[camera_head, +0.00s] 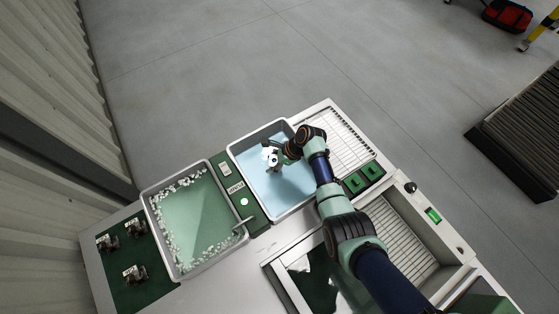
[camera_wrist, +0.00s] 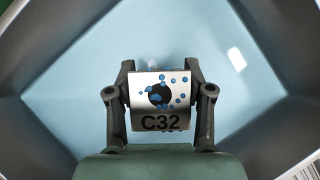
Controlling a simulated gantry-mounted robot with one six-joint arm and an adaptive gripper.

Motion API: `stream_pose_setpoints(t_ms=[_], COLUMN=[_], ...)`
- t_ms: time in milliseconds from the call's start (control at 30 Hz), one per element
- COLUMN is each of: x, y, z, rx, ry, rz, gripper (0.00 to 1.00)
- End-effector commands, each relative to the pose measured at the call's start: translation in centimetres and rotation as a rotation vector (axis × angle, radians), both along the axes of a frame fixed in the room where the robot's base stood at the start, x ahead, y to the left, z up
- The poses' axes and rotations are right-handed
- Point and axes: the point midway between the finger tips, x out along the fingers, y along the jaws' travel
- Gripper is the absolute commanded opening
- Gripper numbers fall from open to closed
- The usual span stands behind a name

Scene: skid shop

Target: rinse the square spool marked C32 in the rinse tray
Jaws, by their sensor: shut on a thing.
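The square spool marked C32 (camera_wrist: 160,100) is between the fingers of my gripper (camera_wrist: 160,95) in the wrist view. It is a metallic block with a dark round hole, and several blue spots show on its face. My gripper is shut on it. The rinse tray (camera_head: 235,150) is a grey-rimmed tray with light blue liquid. In the head view my gripper (camera_head: 272,158) is over this tray, toward its far part. The wrist view shows the blue tray floor and walls around the spool. Whether the spool touches the liquid I cannot tell.
Left of the rinse tray is a tray of green liquid with white foam (camera_head: 150,205) along its edges. Several dark parts (camera_head: 135,274) stand on a green mat at the far left. A white ribbed rack (camera_head: 345,140) lies to the right. A green strip with labels (camera_head: 228,172) separates the trays.

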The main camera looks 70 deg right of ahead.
Motion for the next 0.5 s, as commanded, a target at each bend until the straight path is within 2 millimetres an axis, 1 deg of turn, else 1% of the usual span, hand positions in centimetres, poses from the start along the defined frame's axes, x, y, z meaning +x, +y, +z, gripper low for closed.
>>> stream_pose_setpoints(t_ms=[33,500], x=[0.0,0.0], y=[0.0,0.0], z=[1.0,5.2], rx=[-0.001,0.0], ry=[-0.001,0.0], rz=[-0.001,0.0], gripper=[0.27,0.27])
